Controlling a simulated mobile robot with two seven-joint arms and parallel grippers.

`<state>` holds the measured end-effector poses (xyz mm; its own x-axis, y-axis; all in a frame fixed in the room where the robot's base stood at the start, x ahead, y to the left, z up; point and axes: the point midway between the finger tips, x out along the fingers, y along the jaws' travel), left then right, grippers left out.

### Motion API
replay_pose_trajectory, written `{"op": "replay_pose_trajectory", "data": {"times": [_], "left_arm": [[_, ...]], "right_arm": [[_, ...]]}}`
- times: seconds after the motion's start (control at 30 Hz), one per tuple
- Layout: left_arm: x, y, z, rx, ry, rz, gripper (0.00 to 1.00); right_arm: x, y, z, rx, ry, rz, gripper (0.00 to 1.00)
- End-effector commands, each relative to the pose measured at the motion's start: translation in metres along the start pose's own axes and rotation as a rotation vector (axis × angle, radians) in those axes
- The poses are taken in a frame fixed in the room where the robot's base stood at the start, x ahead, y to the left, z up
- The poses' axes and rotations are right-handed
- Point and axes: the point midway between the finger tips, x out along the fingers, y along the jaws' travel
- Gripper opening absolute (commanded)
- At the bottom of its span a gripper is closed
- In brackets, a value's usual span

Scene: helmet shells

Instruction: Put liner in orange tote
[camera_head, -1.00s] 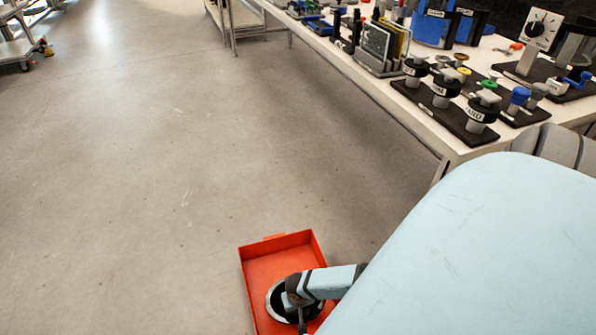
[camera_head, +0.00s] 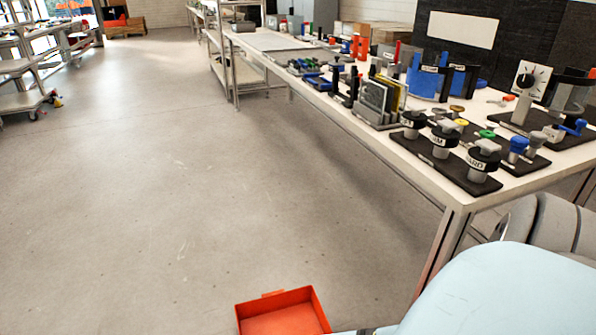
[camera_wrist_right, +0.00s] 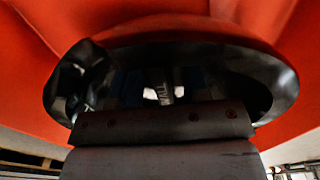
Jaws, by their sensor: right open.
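The orange tote (camera_head: 276,304) shows at the bottom of the head view, cut off by the frame edge. The visible part of its floor looks bare. Part of my light blue right arm reaches in from the right beside it, and the hand is below the picture. In the right wrist view, a dark grey part of my right gripper (camera_wrist_right: 165,122) lies in front of a dark oval opening, with an orange-red surface around it. The gripper is open. I cannot make out a liner in either view. My left gripper is not in view.
A long white workbench (camera_head: 420,168) runs along the right, with labelled posts on black bases (camera_head: 440,160), blue parts and upright panels. Its near corner and leg stand close to my arm. Shelving carts (camera_head: 20,95) stand at far left. The grey floor (camera_head: 170,200) between is clear.

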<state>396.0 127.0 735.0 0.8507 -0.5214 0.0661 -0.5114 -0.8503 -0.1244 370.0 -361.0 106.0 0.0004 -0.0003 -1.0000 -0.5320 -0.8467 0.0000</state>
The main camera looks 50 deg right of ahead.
Motion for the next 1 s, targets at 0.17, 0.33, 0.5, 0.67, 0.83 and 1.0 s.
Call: {"op": "replay_pose_trajectory", "data": {"times": [0.17, 0.33, 0.5, 0.67, 0.83, 1.0], "left_arm": [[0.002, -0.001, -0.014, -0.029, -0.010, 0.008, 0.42], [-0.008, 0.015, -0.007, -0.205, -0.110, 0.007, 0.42], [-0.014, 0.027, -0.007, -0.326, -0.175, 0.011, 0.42], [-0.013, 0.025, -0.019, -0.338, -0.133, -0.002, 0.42], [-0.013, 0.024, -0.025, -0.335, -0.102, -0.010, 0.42], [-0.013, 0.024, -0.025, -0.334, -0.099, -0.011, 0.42]], "right_arm": [[-0.022, 0.000, 0.000, -0.001, 0.000, -0.002, 0.42], [-0.061, 0.000, 0.001, -0.001, 0.000, -0.002, 0.42], [-0.095, 0.000, 0.000, -0.001, 0.000, -0.001, 0.42], [-0.115, 0.000, 0.001, 0.000, -0.001, -0.001, 0.42], [-0.123, 0.000, 0.000, 0.000, -0.001, 0.000, 0.42], [-0.123, 0.000, 0.000, 0.000, 0.000, 0.000, 0.42]]}}
